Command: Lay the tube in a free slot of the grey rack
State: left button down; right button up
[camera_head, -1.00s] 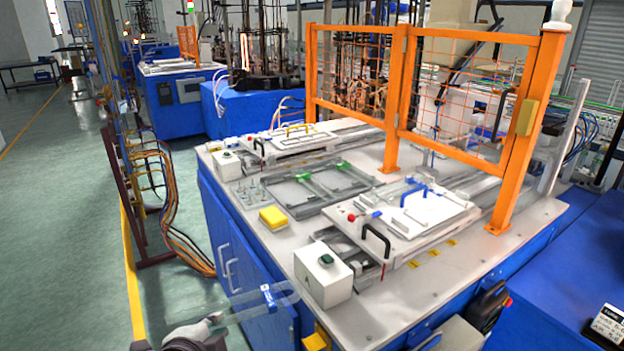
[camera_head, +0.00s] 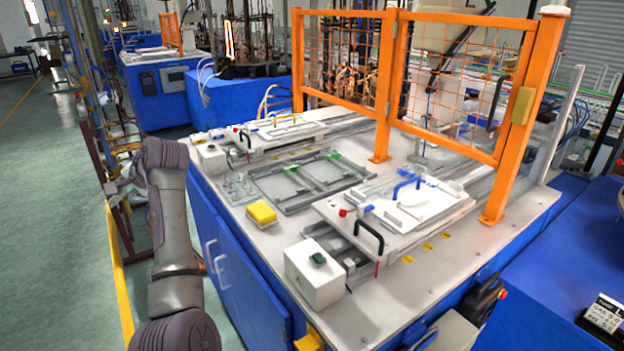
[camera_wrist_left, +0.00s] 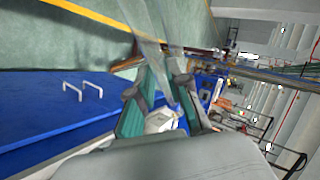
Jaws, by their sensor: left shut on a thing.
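The grey rack (camera_head: 330,196) lies flat on the white worktop, with two small green marks along its far part; I cannot tell clearly which slots are free. My left gripper (camera_head: 115,187) is left of the bench, out over the floor side and apart from the rack. In the left wrist view, its green-padded fingers (camera_wrist_left: 160,102) are shut on the clear tube (camera_wrist_left: 152,50), which runs up and away from the fingertips. My right gripper is not in view.
A yellow block (camera_head: 261,213) and a white box with a green button (camera_head: 318,275) stand along the bench's near left edge. An orange mesh fence (camera_head: 385,90) stands behind the rack. A white plate with a black handle (camera_head: 370,237) lies right of it.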

pick_arm(q)
jog(key=shift+w+r, duration=0.1)
jog(key=shift+r, duration=0.15)
jog(key=s+d+f+m+t+h, duration=0.1)
jog(key=s+d+f+m, duration=0.1)
jog(key=s+f, duration=0.4)
jog(key=s+d+f+m+t+h, duration=0.2)
jog(key=s+d+f+m+h, duration=0.1)
jog(key=s+d, duration=0.6)
jog(key=s+d+f+m+t+h, duration=0.2)
jog(key=s+d+m+h, duration=0.3)
jog(key=s+d, duration=0.4)
jog(key=shift+s+d+f+m+h, duration=0.3)
jog(key=shift+s+d+f+m, duration=0.1)
jog(key=shift+d+m, duration=0.5)
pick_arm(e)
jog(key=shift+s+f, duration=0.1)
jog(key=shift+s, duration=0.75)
pick_arm(q)
jog(key=shift+a, duration=0.1)
